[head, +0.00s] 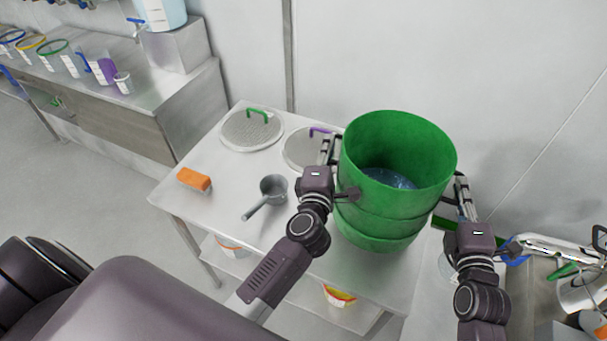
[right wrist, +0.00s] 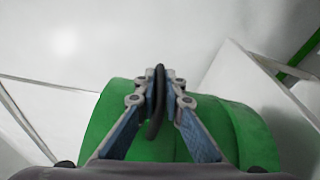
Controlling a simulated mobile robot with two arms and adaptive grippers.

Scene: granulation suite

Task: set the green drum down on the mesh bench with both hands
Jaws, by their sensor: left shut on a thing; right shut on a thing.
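The green drum (head: 385,228) is upright and open-topped, with a bluish, clear-looking content visible inside. In the head view it is over the right part of the mesh bench (head: 225,205); I cannot tell whether its base touches the top. My left gripper (head: 343,192) is shut at the drum's left side, its grip partly hidden. My right gripper (head: 447,205) is at the drum's right side. In the right wrist view, the right gripper (right wrist: 160,88) is shut on a dark handle (right wrist: 156,115), with the green drum wall (right wrist: 100,130) behind it.
On the bench are a mesh disc with a green handle (head: 252,133), one with a purple handle (head: 298,152), an orange block (head: 194,180) and a grey scoop (head: 272,187). A wall stands behind. Cluttered equipment (head: 580,295) is at right. The bench's front left is clear.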

